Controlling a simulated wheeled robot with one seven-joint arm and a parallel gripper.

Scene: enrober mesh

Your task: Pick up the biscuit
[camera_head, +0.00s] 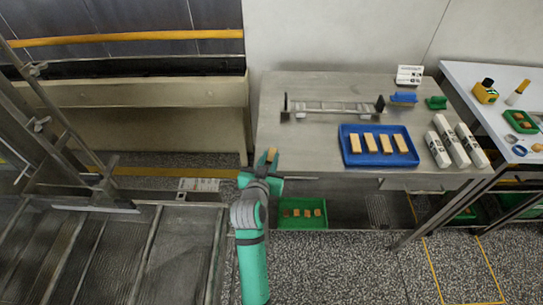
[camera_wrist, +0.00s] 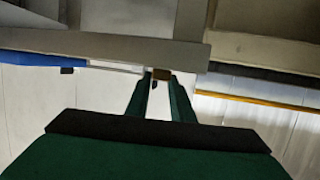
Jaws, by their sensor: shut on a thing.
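My gripper (camera_head: 263,163) is at the front left corner of the steel table, shut on a small tan biscuit (camera_head: 271,155). In the wrist view the biscuit (camera_wrist: 161,74) shows as a small brown block at the tips of the two green fingers (camera_wrist: 160,88). It looks held up, clear of the trays. Several more tan biscuits (camera_head: 369,142) lie in a row in a blue tray (camera_head: 345,157) on the table.
The steel table (camera_head: 290,150) carries a metal rack (camera_head: 333,108), blue and green items at the back, and white packs (camera_head: 455,148) at the right. A green tray (camera_head: 283,225) with small brown pieces is below the table. A ribbed metal conveyor (camera_head: 150,265) lies at left.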

